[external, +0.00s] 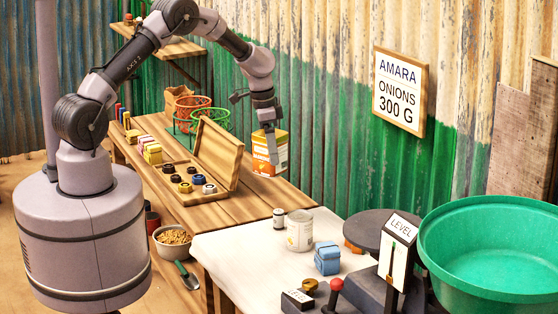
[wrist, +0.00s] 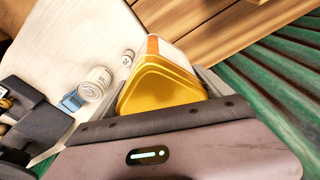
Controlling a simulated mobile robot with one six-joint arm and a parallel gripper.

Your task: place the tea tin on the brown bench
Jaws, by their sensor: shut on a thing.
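The tea tin (external: 264,151) is an orange and white tin, held upright in the external view. My gripper (external: 270,138) points down and is shut on it, with a finger showing on its right side. In the wrist view the tin's gold face (wrist: 160,84) fills the space between the fingers. The brown bench (external: 262,196) is a wooden-plank top. The tin shows in front of or above its back right part; I cannot tell whether its base touches. The bench's planks also show in the wrist view (wrist: 205,28), beyond the tin.
An open wooden box (external: 219,150) with several coloured jars stands left of the tin. Wire baskets (external: 188,112) are farther back. A white table (external: 245,247) adjoins the bench, with a pale can (external: 299,231) and a blue packet (external: 327,259). The bench's right end looks clear.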

